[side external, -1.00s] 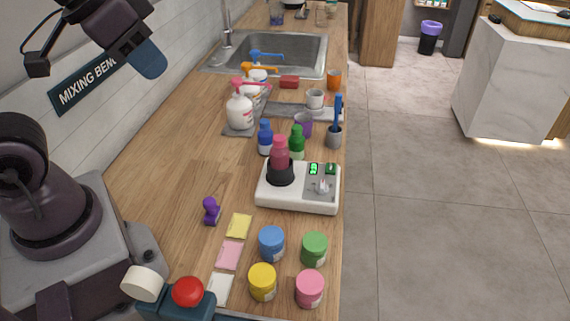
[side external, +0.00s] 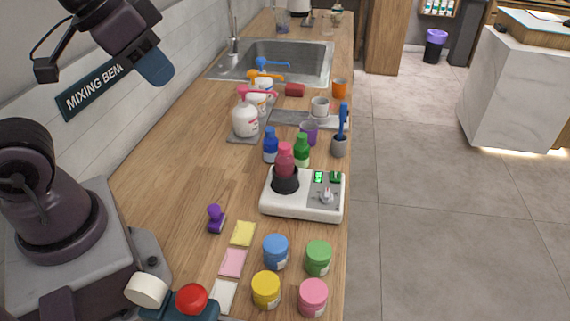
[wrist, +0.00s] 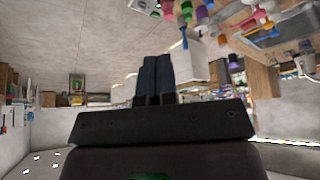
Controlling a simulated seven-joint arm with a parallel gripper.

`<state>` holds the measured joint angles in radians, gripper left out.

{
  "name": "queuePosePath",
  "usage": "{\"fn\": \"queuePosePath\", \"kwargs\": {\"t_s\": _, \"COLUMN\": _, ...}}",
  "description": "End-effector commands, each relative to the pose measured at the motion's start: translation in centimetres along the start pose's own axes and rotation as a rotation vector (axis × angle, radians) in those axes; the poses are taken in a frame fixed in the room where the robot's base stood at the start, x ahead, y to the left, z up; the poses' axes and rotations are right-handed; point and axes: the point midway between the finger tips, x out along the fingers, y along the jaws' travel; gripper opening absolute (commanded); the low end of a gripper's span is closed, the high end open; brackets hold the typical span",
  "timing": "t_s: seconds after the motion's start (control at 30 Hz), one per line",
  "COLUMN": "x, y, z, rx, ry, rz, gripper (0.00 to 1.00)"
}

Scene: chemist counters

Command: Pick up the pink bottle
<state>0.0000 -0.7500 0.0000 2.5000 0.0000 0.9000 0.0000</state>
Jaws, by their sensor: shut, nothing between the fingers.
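The pink bottle (side external: 285,160) stands upright in the black round holder of a white mixer device (side external: 303,207) on the wooden counter. A blue bottle (side external: 270,147) and a green bottle (side external: 302,150) stand just behind it. My gripper (side external: 158,70) is high at the upper left in the side view, well above the counter and far from the pink bottle. In the wrist view my gripper's dark fingers (wrist: 155,80) are together and empty.
Lidded jars in blue (side external: 275,251), green, yellow and pink (side external: 313,297) stand at the front. A purple stamp-like object (side external: 216,218) is at left. Pump bottles (side external: 245,120) stand before the sink (side external: 285,62).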

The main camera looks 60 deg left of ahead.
Motion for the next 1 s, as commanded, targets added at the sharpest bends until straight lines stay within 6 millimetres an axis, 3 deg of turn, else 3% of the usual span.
{"fn": "queuePosePath", "kwargs": {"t_s": 0.07, "x": 0.0, "y": 0.0, "z": 0.0, "rx": 0.0, "ry": 0.0, "rz": 0.0, "gripper": 0.05}}
{"fn": "queuePosePath", "kwargs": {"t_s": 0.37, "x": 0.0, "y": 0.0, "z": 0.0, "rx": 0.0, "ry": 0.0, "rz": 0.0, "gripper": 0.74}}
{"fn": "queuePosePath", "kwargs": {"t_s": 0.7, "x": 0.4, "y": -0.1, "z": 0.1, "rx": -0.006, "ry": -0.022, "rz": -0.003, "gripper": 0.76}}
{"fn": "queuePosePath", "kwargs": {"t_s": 0.87, "x": 2.8, "y": -0.3, "z": -0.4, "rx": -0.012, "ry": -0.143, "rz": -0.013, "gripper": 0.76}}
{"fn": "queuePosePath", "kwargs": {"t_s": 1.0, "x": 5.9, "y": -0.6, "z": -2.6, "rx": 0.062, "ry": -0.266, "rz": -0.015, "gripper": 0.76}}
